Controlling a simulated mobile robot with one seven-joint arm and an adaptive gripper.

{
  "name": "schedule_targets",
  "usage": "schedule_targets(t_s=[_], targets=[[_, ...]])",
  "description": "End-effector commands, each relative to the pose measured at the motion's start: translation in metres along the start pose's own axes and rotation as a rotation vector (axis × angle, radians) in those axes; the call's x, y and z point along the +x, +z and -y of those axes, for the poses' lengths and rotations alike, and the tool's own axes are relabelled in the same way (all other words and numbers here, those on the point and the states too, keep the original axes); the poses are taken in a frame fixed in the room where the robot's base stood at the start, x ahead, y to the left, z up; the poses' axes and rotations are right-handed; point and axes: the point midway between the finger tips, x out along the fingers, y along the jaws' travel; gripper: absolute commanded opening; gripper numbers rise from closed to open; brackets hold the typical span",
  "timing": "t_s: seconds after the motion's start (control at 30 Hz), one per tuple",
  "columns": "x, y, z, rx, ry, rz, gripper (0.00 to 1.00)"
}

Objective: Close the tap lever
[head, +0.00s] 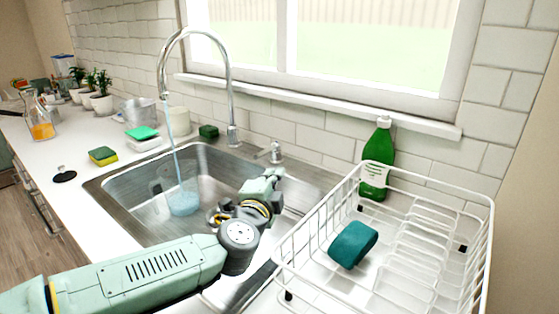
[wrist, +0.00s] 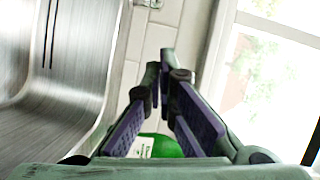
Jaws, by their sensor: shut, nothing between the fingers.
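The chrome tap lever (head: 273,153) stands on the sink's back deck, to the right of the tall curved faucet (head: 229,95). Water (head: 176,155) runs from the spout into the sink. My gripper (head: 268,177) is over the right part of the sink, just below the lever in the head view. I cannot tell whether it touches the lever. In the wrist view my gripper (wrist: 165,65) has its fingertips together with nothing between them. The lever cannot be made out in the wrist view.
A white dish rack (head: 480,215) holding a teal sponge (head: 352,244) stands right of the sink. A green soap bottle (head: 378,158) stands behind it by the wall. The steel sink (head: 105,187) has sponges and jars along its left side. A window sill (head: 330,108) runs above.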

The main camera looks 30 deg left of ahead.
Motion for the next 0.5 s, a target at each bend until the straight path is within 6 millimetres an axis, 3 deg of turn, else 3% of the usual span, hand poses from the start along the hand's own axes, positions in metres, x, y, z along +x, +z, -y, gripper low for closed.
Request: schedule_targets(t_s=[0.17, 0.5], targets=[[0.025, -0.003, 0.003, 0.002, 0.001, -0.004, 0.0], [0.098, -0.003, 0.004, 0.003, 0.0, -0.003, 0.0]])
